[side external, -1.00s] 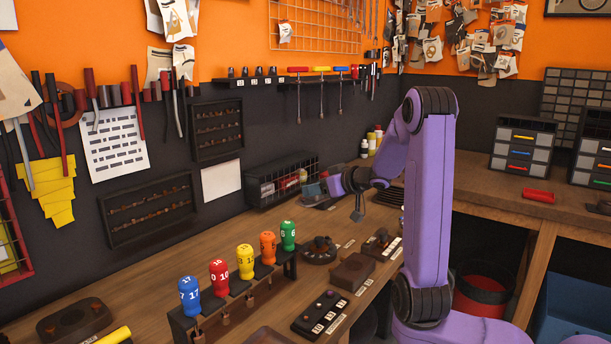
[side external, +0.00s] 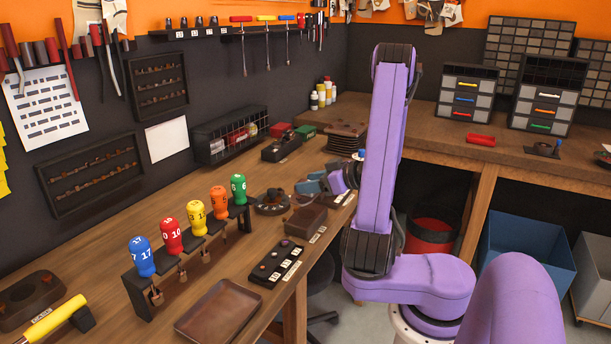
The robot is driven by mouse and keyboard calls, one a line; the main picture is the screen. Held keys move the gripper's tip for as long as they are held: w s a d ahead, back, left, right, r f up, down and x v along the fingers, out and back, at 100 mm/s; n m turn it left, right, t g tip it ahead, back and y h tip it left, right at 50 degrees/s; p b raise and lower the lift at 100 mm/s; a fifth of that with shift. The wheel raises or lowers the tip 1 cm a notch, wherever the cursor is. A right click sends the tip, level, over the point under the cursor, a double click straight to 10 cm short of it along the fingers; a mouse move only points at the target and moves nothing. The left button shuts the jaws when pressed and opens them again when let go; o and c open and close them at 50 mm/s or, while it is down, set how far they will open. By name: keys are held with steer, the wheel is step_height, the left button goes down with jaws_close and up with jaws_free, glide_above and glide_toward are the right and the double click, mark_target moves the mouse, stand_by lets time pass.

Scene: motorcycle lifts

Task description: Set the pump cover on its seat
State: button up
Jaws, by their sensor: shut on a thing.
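My gripper (side external: 312,186) is small in the side external view, low over the front edge of the left bench, just left of my upright purple arm link. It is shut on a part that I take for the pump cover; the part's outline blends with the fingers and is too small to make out. A dark round fitting (side external: 272,204) with raised knobs sits on the bench to the left of my gripper. I cannot tell which fitting is the seat. The bench area directly under the gripper is partly hidden.
A brown block-like tray (side external: 305,220) and a black panel with knobs (side external: 276,264) stand nearer the camera.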

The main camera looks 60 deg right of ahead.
mark_target(312, 196)
steer(key=shift+f, duration=2.1)
steer(key=shift+f, duration=0.9)
stand_by(0.3)
steer(key=o, duration=1.3)
steer(key=shift+c, duration=0.2)
steer(key=v, duration=1.7)
steer(key=shift+s+r, duration=0.15)
steer(key=shift+s, duration=0.05)
steer(key=shift+w, duration=0.1)
